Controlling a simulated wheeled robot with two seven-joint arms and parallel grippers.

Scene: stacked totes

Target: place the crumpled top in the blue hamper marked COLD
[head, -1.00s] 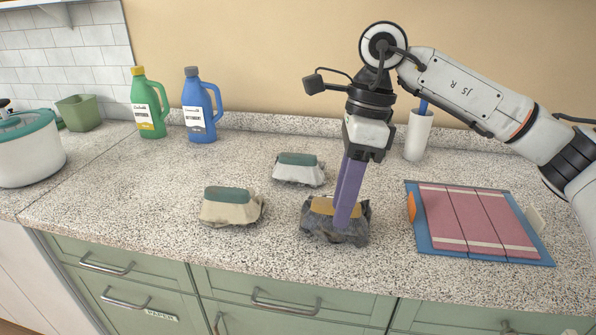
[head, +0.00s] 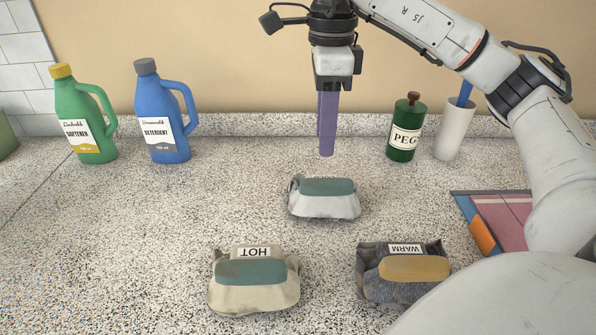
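My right gripper (head: 327,153), with purple fingers pointing down, is above the counter behind the three small cloth hampers. Its fingers overlap from this side, so the gap is hidden; nothing shows at the tips. The beige hamper (head: 253,294) is marked HOT and has a teal piece on top. The dark grey hamper (head: 382,290) is marked WARM and has a tan piece on top. A pale grey-white hamper (head: 324,205) with a teal piece stands behind them; its label cannot be read. I see no clearly blue hamper, no readable COLD mark and no certain crumpled top.
A green softener bottle (head: 90,120) and blue detergent bottle (head: 163,115) stand at the back left. A green PEG bottle (head: 405,130) and white cup (head: 455,130) stand at the back right. A pink-covered blue board (head: 500,215) is partly behind my arm.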

